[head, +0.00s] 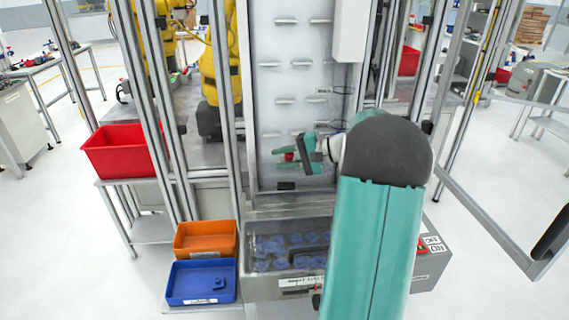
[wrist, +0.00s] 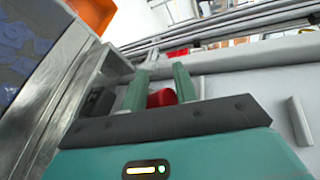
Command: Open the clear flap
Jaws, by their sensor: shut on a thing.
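The clear flap (head: 270,110) seems to be the tall hazy pane over the front of the white pegged panel, in the middle of the head view. Its edges are hard to make out, and I cannot tell whether it stands ajar. My gripper (head: 281,157) is at the lower part of this pane, its green fingers pointing left. It is shut on a small red knob (head: 290,157), which also shows between the fingers in the wrist view (wrist: 162,98). My gripper's fingers show there too (wrist: 160,74). How the knob joins the flap is hidden.
A metal bin (head: 264,290) with blue parts lies below the panel. An orange tray (head: 205,240), a blue tray (head: 202,282) and a red bin (head: 120,150) stand left. Metal posts flank the panel. A framed clear door (head: 490,225) stands at right.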

